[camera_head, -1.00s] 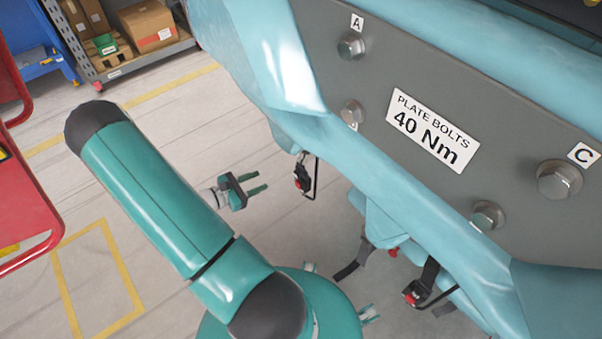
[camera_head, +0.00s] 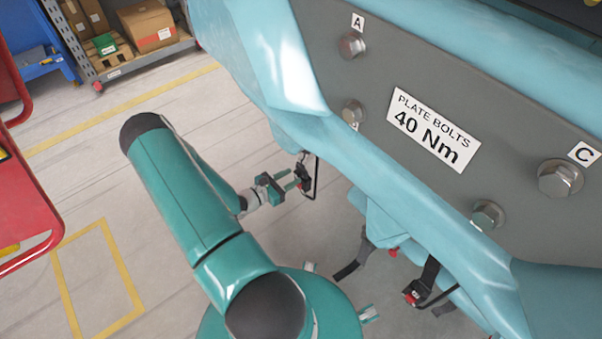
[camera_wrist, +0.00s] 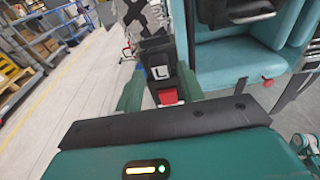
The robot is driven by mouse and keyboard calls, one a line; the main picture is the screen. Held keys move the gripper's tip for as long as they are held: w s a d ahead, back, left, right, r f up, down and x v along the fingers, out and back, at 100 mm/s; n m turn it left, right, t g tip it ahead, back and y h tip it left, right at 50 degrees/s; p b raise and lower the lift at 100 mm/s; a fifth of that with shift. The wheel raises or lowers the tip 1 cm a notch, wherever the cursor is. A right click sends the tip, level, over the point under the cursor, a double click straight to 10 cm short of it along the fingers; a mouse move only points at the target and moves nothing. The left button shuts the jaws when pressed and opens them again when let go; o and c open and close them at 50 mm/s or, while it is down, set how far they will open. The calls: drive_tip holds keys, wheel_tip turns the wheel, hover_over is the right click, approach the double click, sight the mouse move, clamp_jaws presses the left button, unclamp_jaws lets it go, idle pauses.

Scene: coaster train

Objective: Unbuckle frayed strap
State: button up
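My gripper (camera_head: 292,181) is open, its two teal fingers pointing at a black buckle (camera_head: 305,178) hanging below the blue seat body. In the wrist view the buckle (camera_wrist: 162,73) carries a white "L" label and a red button (camera_wrist: 168,96). The fingers stand on either side of it; the right finger looks very close, and contact cannot be told. A worn strap with dark cross-shaped marks (camera_wrist: 138,14) runs up from the buckle. A second black buckle with a red button (camera_head: 410,297) hangs at the lower right of the head view.
The blue car body with its grey bolted plate (camera_head: 370,110) is close on the right. A dark loose strap end (camera_head: 347,270) hangs below it. A red frame (camera_head: 25,200) stands at the left, a shelf with boxes (camera_head: 148,30) behind. Open floor lies between.

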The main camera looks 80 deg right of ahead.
drive_tip(key=shift+s+d+f, duration=0.1)
drive_tip(key=shift+s+d, duration=0.35)
drive_tip(key=shift+d, duration=0.1)
clamp_jaws()
drive_tip(key=shift+r, duration=2.45)
drive_tip(key=w+d, duration=0.6)
drive_tip(key=w, duration=0.2)
idle(0.4)
idle(0.7)
